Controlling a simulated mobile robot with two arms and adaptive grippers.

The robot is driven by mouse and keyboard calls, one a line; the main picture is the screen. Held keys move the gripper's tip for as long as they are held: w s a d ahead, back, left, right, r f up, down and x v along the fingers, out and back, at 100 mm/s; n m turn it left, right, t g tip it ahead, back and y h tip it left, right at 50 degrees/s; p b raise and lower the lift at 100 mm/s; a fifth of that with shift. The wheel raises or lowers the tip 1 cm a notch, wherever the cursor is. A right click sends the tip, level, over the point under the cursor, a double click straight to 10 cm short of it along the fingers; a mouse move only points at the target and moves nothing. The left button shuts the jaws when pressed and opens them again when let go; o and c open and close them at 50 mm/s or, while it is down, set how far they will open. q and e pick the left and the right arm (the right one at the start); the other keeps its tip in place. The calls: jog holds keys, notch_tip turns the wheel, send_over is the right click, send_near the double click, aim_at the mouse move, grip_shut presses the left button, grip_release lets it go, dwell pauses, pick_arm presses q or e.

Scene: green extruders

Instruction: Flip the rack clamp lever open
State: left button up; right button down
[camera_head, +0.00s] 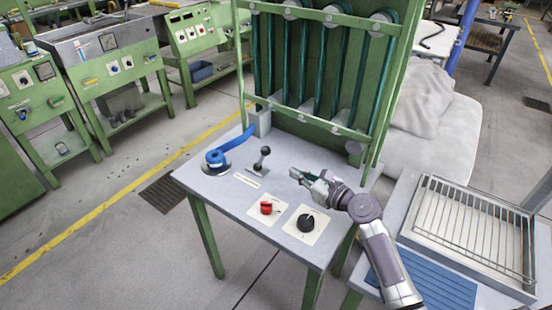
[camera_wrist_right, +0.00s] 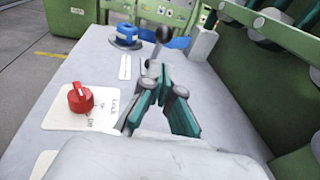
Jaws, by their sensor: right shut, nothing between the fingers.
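A short dark lever with a ball knob (camera_head: 264,152) stands on the grey panel top, left of my right gripper. A blue lever (camera_head: 235,138) runs from a round blue base (camera_head: 216,158) toward the foot of the green rack frame (camera_head: 262,122). I cannot tell from labels which one is the rack clamp lever. My right gripper (camera_head: 293,173) is shut and empty, low over the panel and apart from both levers. In the right wrist view its fingertips (camera_wrist_right: 159,66) overlap the dark lever (camera_wrist_right: 160,38), with the blue base (camera_wrist_right: 126,36) beyond. My left gripper is not in view.
A red knob (camera_head: 266,208) and a black knob (camera_head: 306,222) sit on white plates at the panel's front. The green rack with dark tubes (camera_head: 326,70) rises behind. A wire tray (camera_head: 470,230) stands at the right. Floor to the left is clear.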

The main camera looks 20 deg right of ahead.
send_near(262, 159)
jog(key=w, duration=0.1)
jog(key=w+r, duration=0.1)
jog(key=w+a, duration=0.1)
jog(key=shift+w+r, duration=0.2)
jog(key=shift+w, duration=0.1)
jog(key=shift+w+a, duration=0.25)
jog(key=shift+w, duration=0.15)
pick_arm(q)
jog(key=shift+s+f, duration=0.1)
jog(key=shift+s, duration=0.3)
pick_arm(e)
jog(key=shift+r, duration=0.15)
